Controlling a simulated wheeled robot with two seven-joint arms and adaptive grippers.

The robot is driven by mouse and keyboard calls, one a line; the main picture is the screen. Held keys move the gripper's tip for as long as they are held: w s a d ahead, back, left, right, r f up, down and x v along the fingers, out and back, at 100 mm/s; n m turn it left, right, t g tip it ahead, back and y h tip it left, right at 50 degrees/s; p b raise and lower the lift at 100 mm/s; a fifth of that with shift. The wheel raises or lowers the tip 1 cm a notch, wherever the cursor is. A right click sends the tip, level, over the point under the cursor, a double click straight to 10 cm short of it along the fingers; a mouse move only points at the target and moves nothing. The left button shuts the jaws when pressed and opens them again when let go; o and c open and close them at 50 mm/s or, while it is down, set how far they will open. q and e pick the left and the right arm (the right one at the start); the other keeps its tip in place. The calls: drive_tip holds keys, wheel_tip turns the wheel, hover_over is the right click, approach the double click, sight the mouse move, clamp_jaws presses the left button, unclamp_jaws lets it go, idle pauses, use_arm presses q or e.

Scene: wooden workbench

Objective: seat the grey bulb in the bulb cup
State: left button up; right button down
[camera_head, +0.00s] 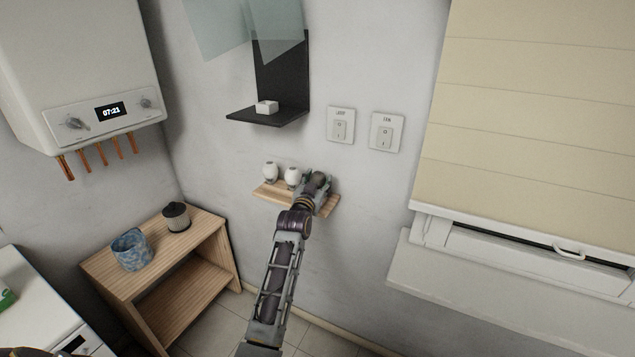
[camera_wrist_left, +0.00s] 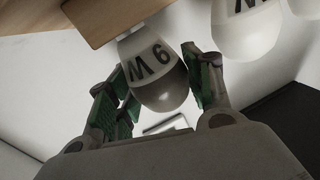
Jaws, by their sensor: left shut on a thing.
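The grey bulb (camera_wrist_left: 162,93) shows in the left wrist view, with a grey dome and a white body marked "9 W". My left gripper (camera_wrist_left: 153,66) is shut on it, one green-padded finger on each side. The bulb's white end is close to the wooden wall shelf (camera_wrist_left: 105,16); I cannot tell whether it touches. In the head view my left gripper (camera_head: 319,181) is at the right part of that shelf (camera_head: 263,192) and hides the bulb. I cannot make out the bulb cup for certain. My right gripper is not in view.
Two white bulbs (camera_head: 270,172) (camera_head: 292,177) stand on the shelf left of my gripper. Above is a black wall shelf (camera_head: 255,116) with a small white block (camera_head: 267,106). Two switches (camera_head: 341,125) (camera_head: 386,132) are on the wall. A wooden stand (camera_head: 205,228) is lower left.

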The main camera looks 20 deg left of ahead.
use_arm(q)
drive_tip(key=shift+f, duration=0.2)
drive_tip(key=o, duration=1.1)
drive_tip(key=shift+r, duration=5)
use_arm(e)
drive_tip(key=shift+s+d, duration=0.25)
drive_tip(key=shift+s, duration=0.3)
